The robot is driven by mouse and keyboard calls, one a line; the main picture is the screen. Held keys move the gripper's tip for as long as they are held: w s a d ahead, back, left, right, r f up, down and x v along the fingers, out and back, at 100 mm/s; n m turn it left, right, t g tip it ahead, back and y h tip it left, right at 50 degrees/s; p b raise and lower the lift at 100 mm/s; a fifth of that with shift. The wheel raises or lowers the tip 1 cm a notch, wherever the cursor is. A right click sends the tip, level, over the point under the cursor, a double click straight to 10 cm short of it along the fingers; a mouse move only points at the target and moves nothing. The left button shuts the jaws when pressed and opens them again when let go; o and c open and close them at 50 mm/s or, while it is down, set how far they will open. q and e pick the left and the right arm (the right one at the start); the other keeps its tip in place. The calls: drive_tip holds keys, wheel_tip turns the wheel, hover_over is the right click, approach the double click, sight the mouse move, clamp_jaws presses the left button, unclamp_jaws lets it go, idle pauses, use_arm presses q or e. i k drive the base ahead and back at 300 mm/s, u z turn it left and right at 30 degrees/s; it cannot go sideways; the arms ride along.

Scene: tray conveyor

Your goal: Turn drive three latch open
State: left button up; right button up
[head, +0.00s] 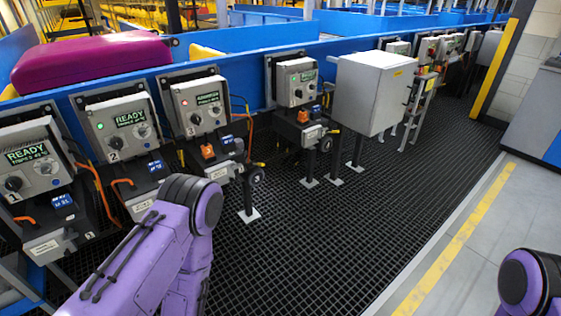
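The drive three control box (199,108) is a grey panel marked 3, left of centre in the head view. It has a lit red lamp, a small green-lettered display and a black knob (195,119). Below it is a dark unit (221,167) with an orange part (207,151) marked 3 and a blue label beside it. The orange part may be the latch; I cannot tell whether it is open or shut. My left arm comes up at the lower left, its links covering the floor before the units. Neither gripper shows in the frame.
Boxes one (32,157) and two (120,127) to the left read READY. Box four (296,81) and a larger grey cabinet (371,92) stand to the right. A magenta case (90,61) lies behind. The dark grating (330,220) in front is clear.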

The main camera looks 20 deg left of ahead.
sight(236, 166)
drive_tip(key=z, duration=0.1)
drive_tip(key=i, duration=0.95)
drive_tip(key=u, duration=0.3)
